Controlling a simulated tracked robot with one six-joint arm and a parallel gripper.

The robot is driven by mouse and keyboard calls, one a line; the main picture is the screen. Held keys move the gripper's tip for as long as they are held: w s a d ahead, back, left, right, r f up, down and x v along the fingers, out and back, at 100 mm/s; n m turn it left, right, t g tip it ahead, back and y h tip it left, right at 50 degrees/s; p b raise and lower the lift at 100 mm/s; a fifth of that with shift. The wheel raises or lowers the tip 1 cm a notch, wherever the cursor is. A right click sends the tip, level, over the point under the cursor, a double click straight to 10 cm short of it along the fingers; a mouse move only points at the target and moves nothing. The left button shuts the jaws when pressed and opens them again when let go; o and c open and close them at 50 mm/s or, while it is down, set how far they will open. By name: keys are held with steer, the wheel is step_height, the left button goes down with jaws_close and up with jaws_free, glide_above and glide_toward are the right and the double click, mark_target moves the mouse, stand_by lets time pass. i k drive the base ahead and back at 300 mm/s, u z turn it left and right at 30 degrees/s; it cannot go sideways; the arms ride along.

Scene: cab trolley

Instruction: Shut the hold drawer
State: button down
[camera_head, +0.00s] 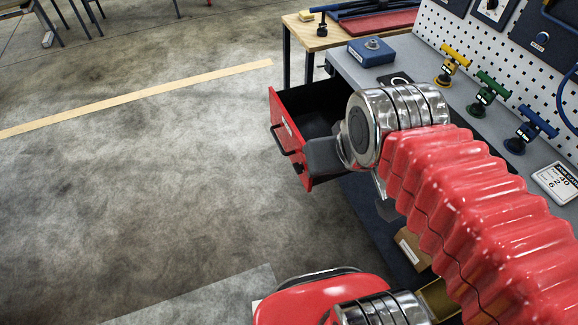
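The hold drawer (290,127) stands pulled out from under the grey bench at its left end. It has a red front with a black bar handle (283,141) facing left, and a dark inside that looks empty where it shows. My arm, in a red ribbed sleeve, reaches over the bench front to the drawer. My gripper (305,163) is a dark grey end at the near side of the drawer, close behind its front panel. I cannot tell whether it touches the drawer. Its fingertips are too small and partly hidden to read. My wrist hides the drawer's near right part.
The grey bench top (425,100) carries a blue box (371,51), yellow, green and blue valve handles (488,92) and a white card (556,181). A pegboard rises behind. A wooden table (310,36) stands beyond. The floor left of the drawer is clear. A brown box (412,249) sits below the bench.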

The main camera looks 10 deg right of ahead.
mark_target(299, 114)
steer(key=u, duration=1.25)
steer(key=i, duration=0.6)
steer(key=u, duration=0.55)
